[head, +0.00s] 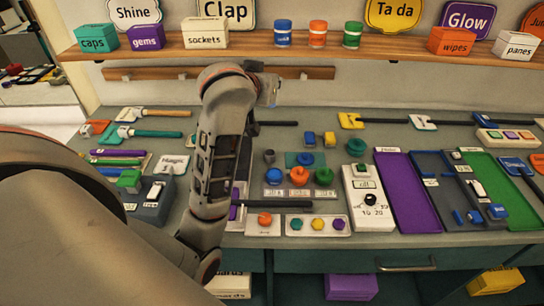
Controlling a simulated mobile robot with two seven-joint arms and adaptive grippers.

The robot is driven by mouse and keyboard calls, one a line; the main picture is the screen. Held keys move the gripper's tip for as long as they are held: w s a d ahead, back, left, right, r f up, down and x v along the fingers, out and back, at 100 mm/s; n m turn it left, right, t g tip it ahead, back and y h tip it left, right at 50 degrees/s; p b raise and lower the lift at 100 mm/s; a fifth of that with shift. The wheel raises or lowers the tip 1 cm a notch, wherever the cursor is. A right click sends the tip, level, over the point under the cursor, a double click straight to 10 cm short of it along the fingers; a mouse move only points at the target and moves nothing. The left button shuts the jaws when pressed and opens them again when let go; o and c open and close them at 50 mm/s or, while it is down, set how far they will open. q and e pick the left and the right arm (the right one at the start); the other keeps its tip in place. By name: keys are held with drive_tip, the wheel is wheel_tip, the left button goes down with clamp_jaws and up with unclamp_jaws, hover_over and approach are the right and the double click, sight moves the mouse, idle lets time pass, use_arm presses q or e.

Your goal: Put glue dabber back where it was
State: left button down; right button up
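My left arm (222,140) reaches in from the left and stands over the middle-left of the bench. Its wrist end (264,88) is near the back of the bench, below the shelf. The fingers are mostly hidden behind the arm, so I cannot see whether they hold anything. My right gripper is out of view. I cannot pick out the glue dabber with certainty.
A wooden shelf (385,52) with labelled boxes and jars runs along the back. The bench holds a purple tray (407,191), a green tray (500,188), a white dial box (368,200) and several colored knobs.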

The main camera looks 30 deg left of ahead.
use_arm(q)
drive_tip(key=f, duration=2)
drive_tip(key=shift+a, duration=0.3)
drive_tip(key=shift+f, duration=0.1)
drive_tip(key=c, duration=1.9)
unclamp_jaws()
drive_tip(key=shift+r, duration=0.2)
drive_tip(key=v, duration=1.2)
